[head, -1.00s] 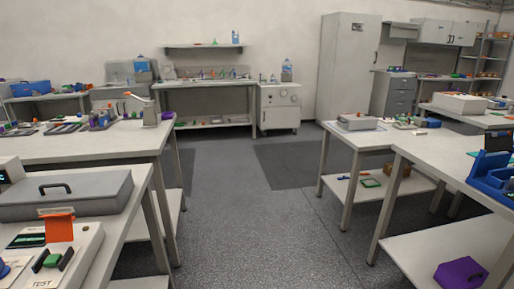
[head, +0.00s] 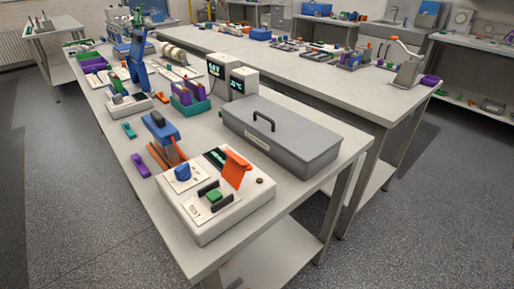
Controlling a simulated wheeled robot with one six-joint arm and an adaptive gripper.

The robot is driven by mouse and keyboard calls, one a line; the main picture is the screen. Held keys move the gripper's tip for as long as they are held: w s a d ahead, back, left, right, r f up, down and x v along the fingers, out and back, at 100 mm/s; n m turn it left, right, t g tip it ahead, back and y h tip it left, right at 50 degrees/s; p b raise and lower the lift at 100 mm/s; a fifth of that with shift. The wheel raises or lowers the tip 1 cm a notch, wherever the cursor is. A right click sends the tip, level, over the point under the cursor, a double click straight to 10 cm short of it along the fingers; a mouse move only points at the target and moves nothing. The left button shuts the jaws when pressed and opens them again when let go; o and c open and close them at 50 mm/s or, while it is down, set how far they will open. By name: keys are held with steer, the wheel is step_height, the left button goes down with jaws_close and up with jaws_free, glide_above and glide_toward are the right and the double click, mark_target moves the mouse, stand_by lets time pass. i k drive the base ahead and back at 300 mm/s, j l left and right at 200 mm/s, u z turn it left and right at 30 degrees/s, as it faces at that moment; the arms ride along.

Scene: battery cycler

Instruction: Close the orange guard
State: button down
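The orange guard (head: 236,170) stands raised and tilted on the top of a white box labelled TEST (head: 225,222), near the front corner of the bench. In front of it on the same box are a green button or switch (head: 213,195) between dark side pieces and a blue knob (head: 182,172). A dark display strip lies beside the guard, partly hidden by it. My gripper is not in the head view.
A grey lidded case with a black handle (head: 284,138) sits right behind the box. Two small display units (head: 237,80), a green tray (head: 191,108) and a blue-and-orange tool (head: 160,130) are farther along the bench (head: 245,250). Grey floor (head: 85,235) is clear at left and right.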

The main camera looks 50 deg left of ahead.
mark_target(236, 167)
steer(key=i+u, duration=0.15)
steer(key=i, duration=0.9)
steer(key=i+u, duration=0.35)
steer(key=i+l+u, duration=0.3)
steer(key=i+u, duration=0.15)
steer(key=u, duration=0.3)
steer(key=i+l+u, duration=0.1)
steer(key=u, duration=0.35)
steer(key=i+l+u, duration=0.1)
steer(key=u, duration=0.4)
steer(key=l+u, duration=0.25)
steer(key=u, duration=0.2)
steer(key=l+u, duration=0.2)
steer(key=u, duration=0.25)
steer(key=i+l+u, duration=0.1)
steer(key=u, duration=0.35)
steer(key=l+u, duration=0.3)
steer(key=u, duration=0.15)
steer(key=k+l+u, duration=0.1)
steer(key=u, duration=0.4)
steer(key=j+u, duration=0.15)
steer(key=u, duration=0.3)
steer(key=i+j+u, duration=0.1)
steer(key=u, duration=0.3)
